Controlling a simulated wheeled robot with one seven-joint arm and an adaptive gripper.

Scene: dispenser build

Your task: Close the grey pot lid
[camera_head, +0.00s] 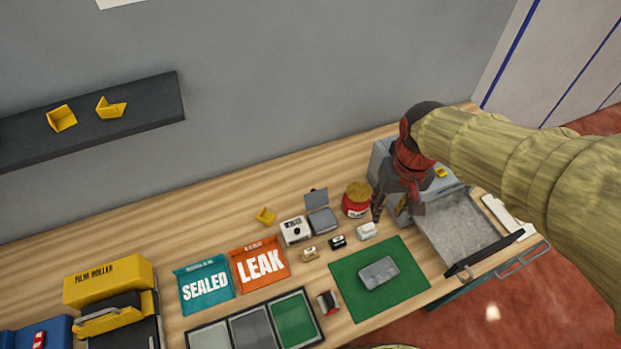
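A small grey pot (322,221) stands on the wooden worktop, left of the red jar. Its grey lid (316,197) stands raised at the pot's back edge, so the pot is open. My gripper (397,213) is to the right of the pot, beyond the red jar, pointing down in front of a grey box. Its two dark fingers are apart, and I see nothing held between them. My arm covers part of the area behind the gripper.
A red jar (356,200) with a yellowish top stands between pot and gripper. A white device (295,230) is left of the pot. Small blocks and a green mat (350,292) with a grey dish (379,273) lie in front. A grey tray (455,232) is at right.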

